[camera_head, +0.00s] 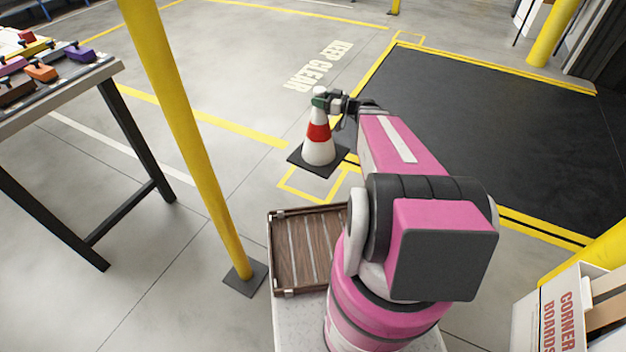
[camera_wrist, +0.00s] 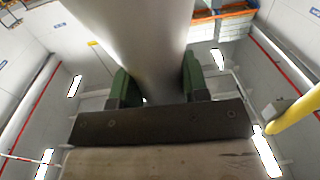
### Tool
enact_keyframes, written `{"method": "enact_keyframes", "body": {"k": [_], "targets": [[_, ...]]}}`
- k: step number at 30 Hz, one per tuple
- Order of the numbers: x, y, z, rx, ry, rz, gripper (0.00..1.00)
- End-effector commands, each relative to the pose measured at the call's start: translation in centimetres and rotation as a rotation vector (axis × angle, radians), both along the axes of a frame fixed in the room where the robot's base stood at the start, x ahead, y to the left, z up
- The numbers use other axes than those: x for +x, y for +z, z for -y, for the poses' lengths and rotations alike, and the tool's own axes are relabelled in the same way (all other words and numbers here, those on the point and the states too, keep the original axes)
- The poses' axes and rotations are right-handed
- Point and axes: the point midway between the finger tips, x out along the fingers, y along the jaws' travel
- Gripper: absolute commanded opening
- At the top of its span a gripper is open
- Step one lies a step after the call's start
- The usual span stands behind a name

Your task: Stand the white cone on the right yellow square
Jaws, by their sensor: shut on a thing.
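The white cone (camera_head: 318,148), with a red band and a square black base, is upright in the head view. My gripper (camera_head: 322,100) is shut on its top from the right. In the wrist view the cone's pale body (camera_wrist: 140,40) rises between the two green fingers (camera_wrist: 152,85). A yellow outlined square (camera_head: 290,192) lies on the floor just in front of the cone, and the black base covers part of its far edge. Another small yellow square (camera_head: 410,36) is farther back. I cannot tell whether the base touches the floor.
A yellow post (camera_head: 185,120) stands on the left, beside a table (camera_head: 110,70) with small coloured items. A brown slatted crate (camera_head: 275,250) lies in front. A large black floor area (camera_head: 480,110) is at right. A corner boards box (camera_head: 560,310) is at lower right.

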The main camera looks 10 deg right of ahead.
Motion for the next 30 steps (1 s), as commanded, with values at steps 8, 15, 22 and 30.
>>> {"method": "enact_keyframes", "body": {"k": [8, 15, 22, 30], "targets": [[3.9, -10.3, -1.3, 0.003, 0.039, -0.003, 0.00], [5.5, -18.7, -2.7, 0.005, 0.067, -0.001, 0.00], [5.8, -23.9, -3.7, 0.006, 0.081, 0.002, 0.00], [6.7, -25.8, -3.5, 0.005, 0.084, 0.005, 0.00]]}}
